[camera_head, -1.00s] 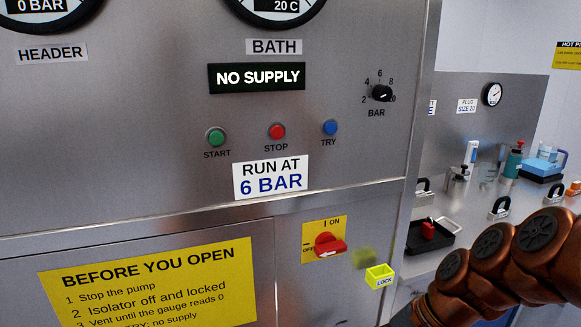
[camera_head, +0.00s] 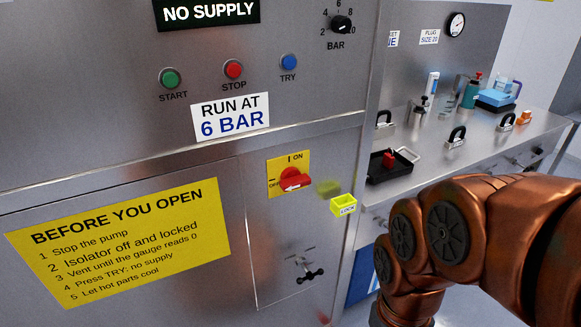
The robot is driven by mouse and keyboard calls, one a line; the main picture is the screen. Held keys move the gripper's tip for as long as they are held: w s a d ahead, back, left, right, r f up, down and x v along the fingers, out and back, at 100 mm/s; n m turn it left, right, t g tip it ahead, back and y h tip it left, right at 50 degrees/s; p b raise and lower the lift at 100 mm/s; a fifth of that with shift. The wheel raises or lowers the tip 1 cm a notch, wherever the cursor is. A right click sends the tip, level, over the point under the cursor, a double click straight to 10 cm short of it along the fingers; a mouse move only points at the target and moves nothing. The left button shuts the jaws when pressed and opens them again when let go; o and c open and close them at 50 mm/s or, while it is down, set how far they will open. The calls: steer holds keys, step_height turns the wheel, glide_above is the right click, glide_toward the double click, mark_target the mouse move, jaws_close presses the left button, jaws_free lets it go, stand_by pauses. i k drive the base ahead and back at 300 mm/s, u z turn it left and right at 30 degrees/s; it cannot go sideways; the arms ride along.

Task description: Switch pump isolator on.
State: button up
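The pump isolator is a red rotary handle (camera_head: 295,180) on a yellow plate (camera_head: 288,160) marked ON at the top and OFF at the left. The handle lies roughly level, and its white arrow points left toward OFF. A small yellow box marked LOCK (camera_head: 343,206) is mounted to the right of the plate. A blurred yellow-green patch shows just above that box. My copper arm enters from the right and bends down at the lower middle. My gripper is not in view.
Above are the START (camera_head: 170,79), STOP (camera_head: 234,69) and TRY (camera_head: 289,62) buttons. A sign reads NO SUPPLY (camera_head: 207,13). A dark-handled fitting (camera_head: 306,272) sits on the panel below the isolator. A bench (camera_head: 440,170) with a black tray (camera_head: 378,170) is at right.

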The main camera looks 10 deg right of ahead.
mark_target(292, 179)
steer(key=u, duration=1.65)
steer(key=k, duration=0.65)
steer(key=z, duration=0.25)
